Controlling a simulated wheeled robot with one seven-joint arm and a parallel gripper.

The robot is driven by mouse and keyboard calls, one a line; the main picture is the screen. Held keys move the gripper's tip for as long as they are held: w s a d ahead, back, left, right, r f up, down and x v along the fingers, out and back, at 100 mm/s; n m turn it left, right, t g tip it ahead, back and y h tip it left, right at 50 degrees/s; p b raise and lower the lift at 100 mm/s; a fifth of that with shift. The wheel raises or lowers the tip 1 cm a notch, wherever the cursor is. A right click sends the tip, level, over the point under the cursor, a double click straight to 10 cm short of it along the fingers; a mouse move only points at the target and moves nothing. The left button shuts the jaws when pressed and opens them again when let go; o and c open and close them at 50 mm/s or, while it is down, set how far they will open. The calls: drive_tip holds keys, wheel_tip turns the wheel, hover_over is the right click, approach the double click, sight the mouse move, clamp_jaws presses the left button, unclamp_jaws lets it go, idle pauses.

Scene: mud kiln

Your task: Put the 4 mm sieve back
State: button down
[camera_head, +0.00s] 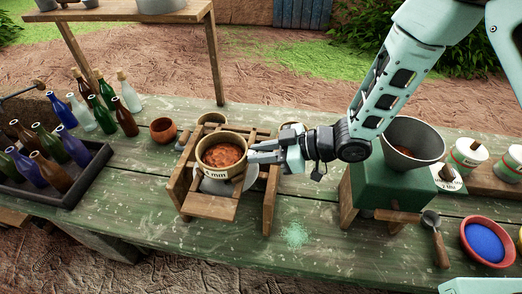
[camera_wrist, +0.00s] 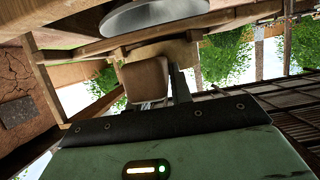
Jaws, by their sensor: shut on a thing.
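A round tan sieve (camera_head: 239,171) holds reddish-brown crumbs and has an "mm" label on its front; its digit is hard to read. It is at the top of a wooden stand (camera_head: 210,207); whether it rests there or hangs just above, I cannot tell. My gripper (camera_head: 256,156) comes from the right and is shut on the sieve's right side. In the wrist view a tan block-like piece (camera_wrist: 145,78) shows by the fingers, probably part of the sieve. A grey round pan (camera_head: 209,187) lies below the sieve, partly hidden.
A green box with a grey hopper (camera_head: 413,140) stands right, near a scoop (camera_head: 437,240), labelled tubs (camera_head: 467,154) and a bowl of blue powder (camera_head: 486,241). The front middle table is mostly clear.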

drive_tip(key=shift+f+b, duration=0.35)
drive_tip(key=shift+f, duration=0.05)
drive_tip(key=c, duration=1.3)
unclamp_jaws()
drive_tip(key=shift+o, duration=0.2)
drive_tip(key=shift+r, duration=0.1)
drive_tip(key=shift+r, duration=0.1)
